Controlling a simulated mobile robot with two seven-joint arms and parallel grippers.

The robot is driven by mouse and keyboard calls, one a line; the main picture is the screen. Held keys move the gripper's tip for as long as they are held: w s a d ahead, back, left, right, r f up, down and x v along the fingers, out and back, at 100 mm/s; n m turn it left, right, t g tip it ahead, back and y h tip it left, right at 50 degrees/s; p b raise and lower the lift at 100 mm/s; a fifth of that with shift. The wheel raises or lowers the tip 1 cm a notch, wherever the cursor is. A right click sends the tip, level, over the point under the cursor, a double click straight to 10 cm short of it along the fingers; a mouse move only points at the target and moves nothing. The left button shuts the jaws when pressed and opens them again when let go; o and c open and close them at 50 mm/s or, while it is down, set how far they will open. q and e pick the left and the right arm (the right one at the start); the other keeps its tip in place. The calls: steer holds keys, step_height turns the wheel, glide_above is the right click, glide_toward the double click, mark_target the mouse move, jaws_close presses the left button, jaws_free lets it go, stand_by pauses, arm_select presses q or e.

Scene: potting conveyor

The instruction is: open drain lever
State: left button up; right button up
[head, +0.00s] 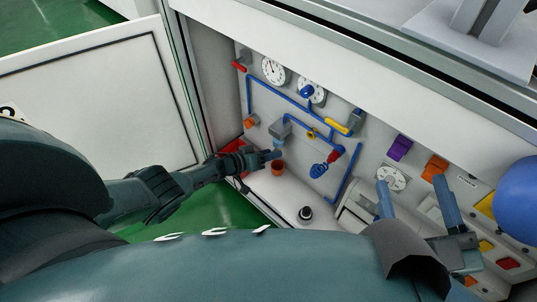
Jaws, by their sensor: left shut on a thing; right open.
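A panel (268,100) with blue pipes carries several handles. A yellow lever (337,127), a red handle (238,66) and a red knob (334,154) show on it; I cannot tell which is the drain lever.
An open white door (95,95) stands at the left. Two gauges (273,70) are at the panel's top. A black knob (305,214) is on the white ledge. Purple (400,147) and orange (434,167) blocks and a blue ball (519,187) are at the right.

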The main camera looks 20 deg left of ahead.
arm_select(q)
steer(key=o, duration=1)
steer(key=p+v, duration=0.7)
steer(key=v, duration=0.6)
steer(key=shift+s+p, duration=0.1)
steer(key=shift+p, duration=0.3)
arm_select(e)
steer(key=shift+d+g+h, duration=0.6)
steer(key=shift+d+h, duration=0.25)
steer(key=shift+h, duration=0.35)
arm_select(q)
steer(key=shift+c, duration=0.7)
